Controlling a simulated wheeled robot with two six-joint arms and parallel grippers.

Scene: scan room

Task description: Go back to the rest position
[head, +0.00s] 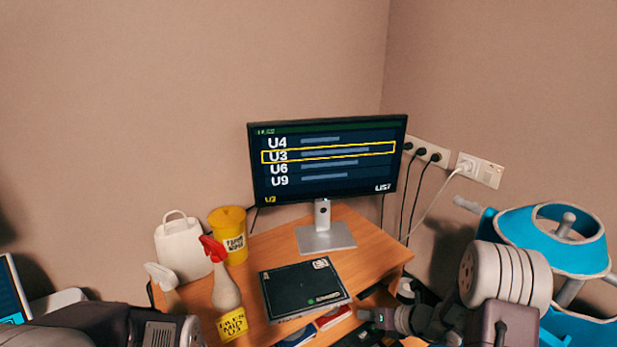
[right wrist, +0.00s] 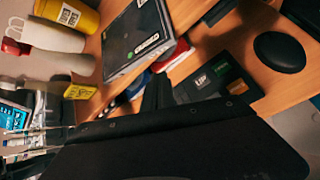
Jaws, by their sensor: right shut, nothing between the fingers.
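My right gripper (head: 372,316) is low at the right front of the wooden desk in the head view. In the right wrist view its dark fingers (right wrist: 154,94) are together with nothing between them. They point toward a black key box (right wrist: 205,82) with a key marked LIST and coloured keys; I cannot tell whether they touch it. Part of my left arm (head: 110,325) shows at the bottom left of the head view; its gripper is out of the picture.
The desk (head: 375,235) holds a monitor (head: 328,160) listing U4, U3, U6 and U9, with U3 framed yellow. A black case (head: 303,287), spray bottle (head: 226,290), yellow tub (head: 230,236) and white jug (head: 182,248) stand left. A mouse (right wrist: 280,52) lies beyond the key box.

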